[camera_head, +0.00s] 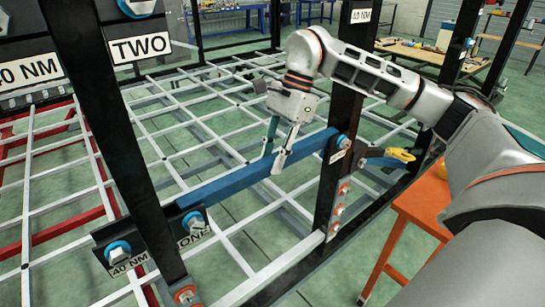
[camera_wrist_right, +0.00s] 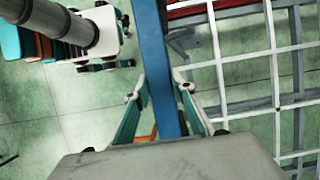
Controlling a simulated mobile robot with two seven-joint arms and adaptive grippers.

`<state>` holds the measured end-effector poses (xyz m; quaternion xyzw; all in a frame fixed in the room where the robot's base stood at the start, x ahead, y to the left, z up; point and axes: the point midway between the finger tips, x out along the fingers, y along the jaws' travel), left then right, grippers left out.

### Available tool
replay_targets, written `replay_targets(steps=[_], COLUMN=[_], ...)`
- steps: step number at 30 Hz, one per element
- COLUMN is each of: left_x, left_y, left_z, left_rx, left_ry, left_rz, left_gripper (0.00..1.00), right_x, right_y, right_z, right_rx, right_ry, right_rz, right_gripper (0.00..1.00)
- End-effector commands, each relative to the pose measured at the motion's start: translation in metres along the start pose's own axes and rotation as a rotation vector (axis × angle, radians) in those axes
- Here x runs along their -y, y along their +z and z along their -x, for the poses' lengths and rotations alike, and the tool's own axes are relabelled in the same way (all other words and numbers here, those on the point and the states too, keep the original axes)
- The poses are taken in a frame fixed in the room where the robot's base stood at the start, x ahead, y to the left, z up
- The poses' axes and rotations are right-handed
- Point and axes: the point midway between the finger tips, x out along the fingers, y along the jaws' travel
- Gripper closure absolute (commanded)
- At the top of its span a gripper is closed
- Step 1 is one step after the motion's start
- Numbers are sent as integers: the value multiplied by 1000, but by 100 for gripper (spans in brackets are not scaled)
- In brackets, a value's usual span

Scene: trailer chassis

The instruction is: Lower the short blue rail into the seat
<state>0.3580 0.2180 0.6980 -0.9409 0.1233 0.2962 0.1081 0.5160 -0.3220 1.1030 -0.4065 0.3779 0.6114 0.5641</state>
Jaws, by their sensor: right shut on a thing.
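The short blue rail (camera_head: 222,184) spans between two black posts in the head view. It also runs up the middle of the right wrist view (camera_wrist_right: 155,55). My right gripper (camera_head: 273,160) is shut on the rail, with one finger on each side, right of its middle. The rail's left end is at the black plate (camera_head: 104,238) with blue bolts and the labels 40 NM and ONE. Its right end is at a blue bolt and a small label on the right post (camera_head: 328,195). I cannot tell whether either end rests in its seat. My left gripper is not in view.
A white lattice frame (camera_head: 160,145) lies under the rail, with red bars at the left. An orange table (camera_head: 425,202) with a yellow-handled tool (camera_head: 400,154) near it stands at the right.

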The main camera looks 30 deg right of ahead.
Motion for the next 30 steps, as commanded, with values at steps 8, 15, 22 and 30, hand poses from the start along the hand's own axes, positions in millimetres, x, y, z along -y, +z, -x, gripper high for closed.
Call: replay_targets(steps=[8, 15, 22, 30], left_x=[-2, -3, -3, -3], left_y=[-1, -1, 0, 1], left_z=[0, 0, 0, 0], left_rx=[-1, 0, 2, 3], left_ry=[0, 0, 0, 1], left_rz=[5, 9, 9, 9], left_gripper=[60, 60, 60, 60], right_x=[0, 0, 0, 0], right_y=[0, -1, -2, -2], right_z=[0, -3, -5, -6], right_rx=[1, 1, 1, 0], right_ry=[-2, -2, -2, -1], right_rz=[1, 1, 1, 0], right_gripper=[100, 100, 61, 57])
